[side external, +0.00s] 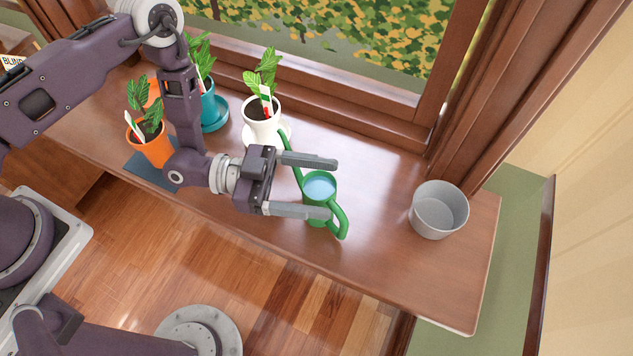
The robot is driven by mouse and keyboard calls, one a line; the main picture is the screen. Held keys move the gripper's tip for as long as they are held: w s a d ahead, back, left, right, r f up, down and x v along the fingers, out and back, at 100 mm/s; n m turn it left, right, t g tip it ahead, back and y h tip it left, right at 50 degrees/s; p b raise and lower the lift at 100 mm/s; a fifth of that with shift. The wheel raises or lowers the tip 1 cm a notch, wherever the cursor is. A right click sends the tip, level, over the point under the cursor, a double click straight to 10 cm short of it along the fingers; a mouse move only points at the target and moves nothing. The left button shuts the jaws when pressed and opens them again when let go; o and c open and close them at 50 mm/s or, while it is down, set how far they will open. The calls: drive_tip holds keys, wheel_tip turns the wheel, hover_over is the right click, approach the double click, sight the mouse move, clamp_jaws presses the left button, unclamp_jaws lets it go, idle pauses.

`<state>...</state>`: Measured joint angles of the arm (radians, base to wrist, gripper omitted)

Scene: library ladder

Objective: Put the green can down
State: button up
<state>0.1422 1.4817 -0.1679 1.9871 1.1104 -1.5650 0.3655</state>
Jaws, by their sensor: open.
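The green watering can (319,188), with light blue water in its open top, stands upright on the wooden sill, right of the middle. Its handle (341,217) is toward the front right and its spout (291,156) points to the back left. My gripper (334,189) is open, with one finger behind the can and the other in front of it. The front finger covers part of the can's side. I cannot tell whether either finger touches it.
A white pot (262,124) with a plant stands behind my gripper. A teal pot (213,109) and an orange pot (152,148) with plants are farther left. A grey bucket (438,210) stands to the right. The sill between can and bucket is clear.

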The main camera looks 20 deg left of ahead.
drive_tip(key=shift+a+r, duration=0.1)
drive_tip(key=shift+a, duration=0.2)
wheel_tip(320, 180, up, 7)
drive_tip(key=a, duration=0.2)
drive_tip(key=shift+s, duration=0.4)
drive_tip(key=shift+a, duration=0.1)
